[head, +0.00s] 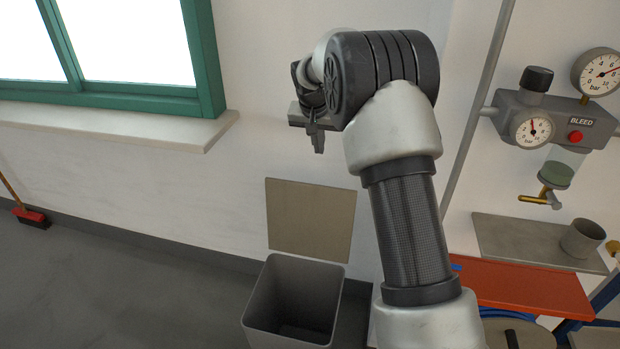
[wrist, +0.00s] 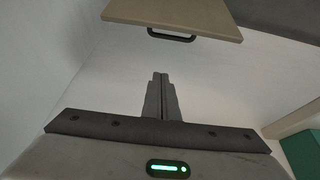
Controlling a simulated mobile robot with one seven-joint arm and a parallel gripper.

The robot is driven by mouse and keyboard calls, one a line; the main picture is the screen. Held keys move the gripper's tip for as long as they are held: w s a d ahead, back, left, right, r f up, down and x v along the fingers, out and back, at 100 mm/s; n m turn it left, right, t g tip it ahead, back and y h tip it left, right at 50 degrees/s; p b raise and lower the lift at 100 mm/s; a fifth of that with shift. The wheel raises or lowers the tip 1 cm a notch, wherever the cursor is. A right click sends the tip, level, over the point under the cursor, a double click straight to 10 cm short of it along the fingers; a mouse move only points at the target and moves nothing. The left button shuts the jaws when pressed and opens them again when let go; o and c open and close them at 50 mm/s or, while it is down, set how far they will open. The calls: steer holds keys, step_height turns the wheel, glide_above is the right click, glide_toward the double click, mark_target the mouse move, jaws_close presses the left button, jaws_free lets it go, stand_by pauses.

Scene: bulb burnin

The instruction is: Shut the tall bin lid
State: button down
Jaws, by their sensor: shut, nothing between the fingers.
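The tall grey bin (head: 293,300) stands on the floor against the wall, its top open and its inside dark and apparently empty. Its beige lid (head: 310,220) stands raised, upright near the wall behind the bin's opening. In the wrist view the lid (wrist: 180,14) shows at the top, with a dark bar handle (wrist: 172,37) by its edge. My gripper (head: 318,148) is above the lid in the head view, apart from it, with its fingers pointing down. In the wrist view my gripper (wrist: 161,78) is shut and empty, with a gap between its fingertips and the handle.
A windowsill (head: 120,130) juts out at the left. At the right are a gauge unit (head: 555,120), a grey shelf (head: 525,238) with a cup (head: 583,238), and a red surface (head: 520,287). A broom (head: 32,217) stands far left. The floor left of the bin is clear.

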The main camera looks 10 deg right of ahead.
steer(key=a+b+x, duration=0.1)
steer(key=b+x, duration=0.1)
steer(key=x, duration=1.2)
steer(key=s, duration=0.1)
steer(key=s+a+b, duration=0.1)
steer(key=s, duration=0.1)
steer(key=shift+s+a, duration=0.1)
steer(key=shift+s, duration=0.15)
